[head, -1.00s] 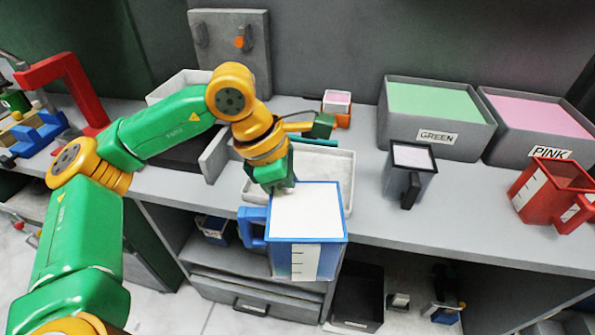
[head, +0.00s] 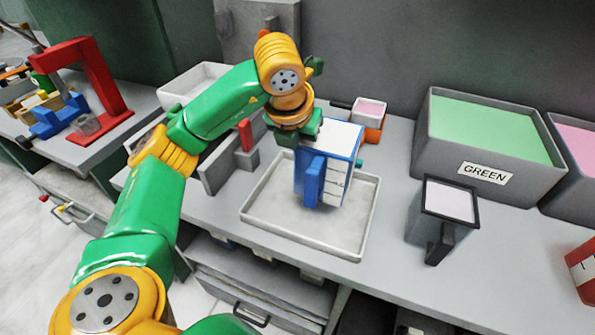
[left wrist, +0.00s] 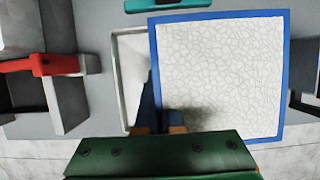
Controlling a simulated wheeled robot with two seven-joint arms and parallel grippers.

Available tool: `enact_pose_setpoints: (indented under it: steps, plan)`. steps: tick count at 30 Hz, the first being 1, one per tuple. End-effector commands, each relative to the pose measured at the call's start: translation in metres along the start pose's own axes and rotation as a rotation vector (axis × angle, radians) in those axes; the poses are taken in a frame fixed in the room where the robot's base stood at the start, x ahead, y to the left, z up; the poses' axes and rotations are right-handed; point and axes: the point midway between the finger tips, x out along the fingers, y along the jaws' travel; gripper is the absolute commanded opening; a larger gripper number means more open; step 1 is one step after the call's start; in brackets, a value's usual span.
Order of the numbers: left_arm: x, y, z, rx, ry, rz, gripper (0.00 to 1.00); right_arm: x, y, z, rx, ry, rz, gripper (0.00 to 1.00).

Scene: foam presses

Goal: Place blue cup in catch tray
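The blue cup (head: 340,185), filled with white material, is upright within the outline of the white catch tray (head: 285,243), toward its back. I cannot tell whether its base touches the tray floor. Its blue handle (head: 312,180) faces the front left. My left gripper (head: 307,138) is at the cup's upper left side and appears shut on it; the fingertips are mostly hidden in the head view. In the left wrist view the cup's white top (left wrist: 220,80) fills the middle right, with the gripper tips (left wrist: 160,129) at its near left corner. My right gripper is not in view.
A grey cup with a dark handle (head: 440,215) stands right of the tray. The GREEN bin (head: 485,170) is behind it. A small pink-filled container (head: 369,108) sits behind the tray. A red press (head: 105,80) stands at left. The bench front right of the tray is clear.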

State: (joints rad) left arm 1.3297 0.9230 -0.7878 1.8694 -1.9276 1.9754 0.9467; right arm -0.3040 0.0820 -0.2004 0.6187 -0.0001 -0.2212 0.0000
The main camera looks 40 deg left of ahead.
Motion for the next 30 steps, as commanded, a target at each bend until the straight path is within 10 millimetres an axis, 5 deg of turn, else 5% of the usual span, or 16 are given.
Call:
enact_pose_setpoints:
  steps: [9, 17, 18, 21, 30]
  plan:
    - [0.048, 0.02, -0.011, 0.002, 0.001, 0.002, 0.0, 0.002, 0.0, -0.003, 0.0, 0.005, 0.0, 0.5]
    - [0.053, 0.019, -0.013, 0.002, -0.003, -0.002, 0.0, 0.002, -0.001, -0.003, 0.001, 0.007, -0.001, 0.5]
    - [0.053, 0.019, -0.013, 0.002, -0.003, -0.001, 0.15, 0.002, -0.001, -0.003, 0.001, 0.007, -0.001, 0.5]
    - [0.053, 0.019, -0.013, 0.002, -0.002, -0.002, 0.35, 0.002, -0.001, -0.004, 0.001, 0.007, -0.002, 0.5]
    - [0.05, 0.018, -0.012, 0.002, -0.003, -0.002, 0.35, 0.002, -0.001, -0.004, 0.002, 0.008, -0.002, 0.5]
